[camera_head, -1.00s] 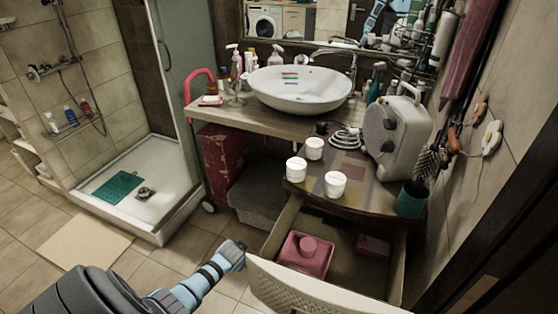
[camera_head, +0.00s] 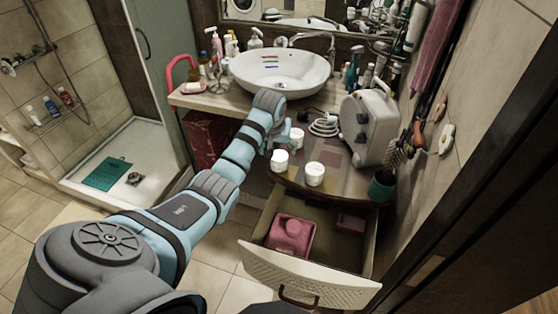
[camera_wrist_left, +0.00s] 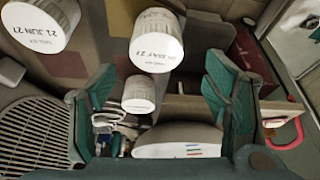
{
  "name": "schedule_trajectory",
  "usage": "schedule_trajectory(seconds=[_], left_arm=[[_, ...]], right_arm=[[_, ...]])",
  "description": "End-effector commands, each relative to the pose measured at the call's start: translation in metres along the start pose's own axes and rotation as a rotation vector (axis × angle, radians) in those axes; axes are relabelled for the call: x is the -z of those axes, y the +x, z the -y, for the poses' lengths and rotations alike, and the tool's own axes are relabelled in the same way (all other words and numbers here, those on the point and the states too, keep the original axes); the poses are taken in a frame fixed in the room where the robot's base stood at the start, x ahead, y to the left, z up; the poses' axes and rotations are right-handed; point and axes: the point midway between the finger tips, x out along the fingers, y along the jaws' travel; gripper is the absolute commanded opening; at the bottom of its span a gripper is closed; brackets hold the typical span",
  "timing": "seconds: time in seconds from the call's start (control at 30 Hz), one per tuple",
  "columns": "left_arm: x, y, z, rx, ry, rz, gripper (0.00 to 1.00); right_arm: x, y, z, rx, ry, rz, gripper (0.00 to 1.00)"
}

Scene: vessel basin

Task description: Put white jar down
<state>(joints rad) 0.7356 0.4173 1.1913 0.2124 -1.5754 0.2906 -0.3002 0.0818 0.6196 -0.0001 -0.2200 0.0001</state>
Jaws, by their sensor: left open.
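Three white jars stand upright on the dark corner cabinet top (camera_head: 336,188): front left (camera_head: 279,160), front right (camera_head: 315,174) and back (camera_head: 298,135). My arm partly hides the back jar. My left gripper (camera_head: 282,139) is above the cabinet's left side, near the back and front-left jars. In the wrist view the left gripper (camera_wrist_left: 158,84) has its teal fingers wide apart. The back jar (camera_wrist_left: 138,94) shows between them in the picture, with no visible contact. The front-left jar (camera_wrist_left: 157,42) and front-right jar (camera_wrist_left: 40,26) carry printed dates. My right gripper is out of view.
A white basin (camera_head: 280,75) and bottles stand on the counter behind. A white heater (camera_head: 368,128), a coiled cord (camera_head: 324,125) and a green cup (camera_head: 382,186) bound the cabinet top. Below, an open drawer (camera_head: 300,278) holds a pink container (camera_head: 290,236).

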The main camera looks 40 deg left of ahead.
Motion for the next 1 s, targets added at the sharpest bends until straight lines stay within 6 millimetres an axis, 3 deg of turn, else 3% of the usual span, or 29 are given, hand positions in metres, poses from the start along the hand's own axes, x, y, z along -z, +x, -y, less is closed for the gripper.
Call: schedule_trajectory(seconds=[0.23, 0.47, 0.8, 0.87, 1.0], left_arm=[[-0.008, 0.041, -0.002, 0.0, 0.0, 0.003, 0.7], [-0.009, 0.047, -0.001, 0.001, 0.002, 0.001, 0.7], [-0.009, 0.046, -0.001, 0.001, 0.002, 0.001, 0.17], [-0.008, 0.046, -0.001, 0.001, 0.002, 0.0, 0.12], [-0.008, 0.046, -0.001, 0.001, 0.002, 0.0, 0.12]], right_arm=[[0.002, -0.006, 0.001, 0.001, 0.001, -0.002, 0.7], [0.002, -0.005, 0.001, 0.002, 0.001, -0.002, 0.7], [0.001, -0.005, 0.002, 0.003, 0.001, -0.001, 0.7], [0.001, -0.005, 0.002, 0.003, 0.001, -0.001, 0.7], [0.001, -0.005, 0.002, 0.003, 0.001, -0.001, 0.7]])
